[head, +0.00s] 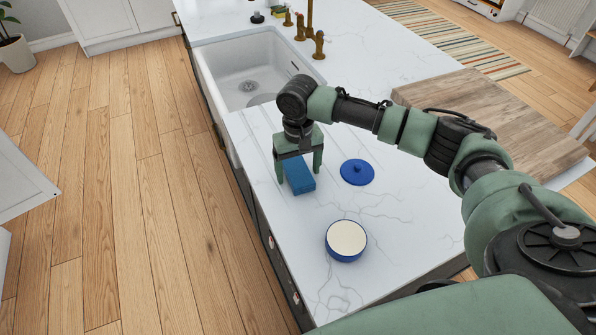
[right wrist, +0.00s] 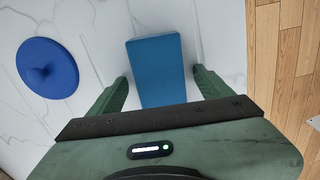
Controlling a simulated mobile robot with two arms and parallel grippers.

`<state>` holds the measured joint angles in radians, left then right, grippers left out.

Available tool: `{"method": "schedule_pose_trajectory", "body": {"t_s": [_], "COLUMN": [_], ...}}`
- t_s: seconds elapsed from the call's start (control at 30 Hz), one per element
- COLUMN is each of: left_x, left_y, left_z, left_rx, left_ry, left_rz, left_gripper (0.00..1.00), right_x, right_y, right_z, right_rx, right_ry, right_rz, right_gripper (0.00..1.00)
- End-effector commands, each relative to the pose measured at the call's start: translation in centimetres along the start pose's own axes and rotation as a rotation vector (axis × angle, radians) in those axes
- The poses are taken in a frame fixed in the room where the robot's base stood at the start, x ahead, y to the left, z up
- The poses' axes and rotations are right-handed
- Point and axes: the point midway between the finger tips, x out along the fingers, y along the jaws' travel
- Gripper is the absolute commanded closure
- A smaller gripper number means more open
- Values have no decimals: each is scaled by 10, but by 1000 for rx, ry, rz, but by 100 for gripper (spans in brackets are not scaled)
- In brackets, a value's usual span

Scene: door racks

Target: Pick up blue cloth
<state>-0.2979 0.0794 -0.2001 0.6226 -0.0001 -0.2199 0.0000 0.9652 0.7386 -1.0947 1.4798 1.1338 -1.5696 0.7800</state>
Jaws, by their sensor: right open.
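The blue cloth (head: 299,176) is a flat-sided blue block shape on the white marble counter. My right gripper (head: 299,175) is above it, pointing down, with one finger on each side of the cloth. In the right wrist view the cloth (right wrist: 156,72) lies between the two open fingers (right wrist: 161,88), with a gap visible on both sides. Its near end is hidden behind the gripper body. My left gripper is not in view.
A blue lid (head: 357,172) lies right of the cloth, and a blue pot with a cream inside (head: 346,240) stands nearer. The sink (head: 250,68) is behind, and a wooden board (head: 490,115) lies to the right. The counter's left edge is close to the gripper.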

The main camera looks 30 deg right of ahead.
Motion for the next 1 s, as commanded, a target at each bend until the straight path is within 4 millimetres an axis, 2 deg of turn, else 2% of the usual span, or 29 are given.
{"method": "schedule_pose_trajectory", "body": {"t_s": [0.17, 0.27, 0.4, 0.43, 0.77, 0.87, 1.0], "left_x": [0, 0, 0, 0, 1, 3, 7], "left_y": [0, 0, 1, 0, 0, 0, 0], "left_z": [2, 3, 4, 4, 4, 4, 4], "left_rx": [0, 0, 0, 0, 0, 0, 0], "left_ry": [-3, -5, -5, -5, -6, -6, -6], "left_rz": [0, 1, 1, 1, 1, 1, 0], "left_gripper": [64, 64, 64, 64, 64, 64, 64], "right_x": [0, 0, 0, 0, -4, -11, -31], "right_y": [0, 0, 0, 0, 0, -1, 0], "right_z": [0, 0, 0, 0, -1, -1, -1], "right_rx": [0, 0, 0, 0, 1, 1, 0], "right_ry": [1, 1, 1, 1, 2, 4, 5], "right_rz": [-1, -1, -1, -1, -1, -3, -2], "right_gripper": [20, 42, 81, 86, 86, 86, 86]}}
